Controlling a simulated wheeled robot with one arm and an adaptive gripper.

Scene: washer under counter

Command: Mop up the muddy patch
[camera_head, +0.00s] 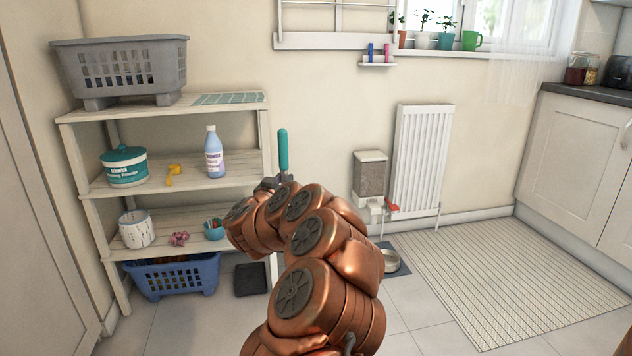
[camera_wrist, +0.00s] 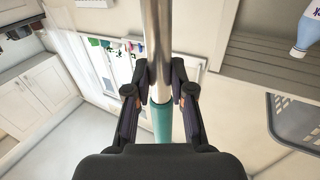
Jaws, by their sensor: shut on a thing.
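My gripper (camera_head: 277,182) is at the end of my raised arm, in front of the shelf's right side. In the wrist view my gripper (camera_wrist: 160,88) is shut around a long handle, with its teal grip (camera_wrist: 161,122) and silver metal pole (camera_wrist: 157,45) between the fingers. The teal end of the handle (camera_head: 283,150) stands upright above my gripper in the head view. The lower end of the handle is hidden behind my arm, so a mop head is not visible. No muddy patch shows in either view.
A white shelf (camera_head: 88,190) with a grey basket (camera_head: 122,70), tub, bottle and other items stands left. A blue basket (camera_head: 172,276) is beneath it. A radiator (camera_head: 421,160), a metal bowl (camera_head: 390,257) and a ribbed mat (camera_head: 510,270) are right. Tiles in front are clear.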

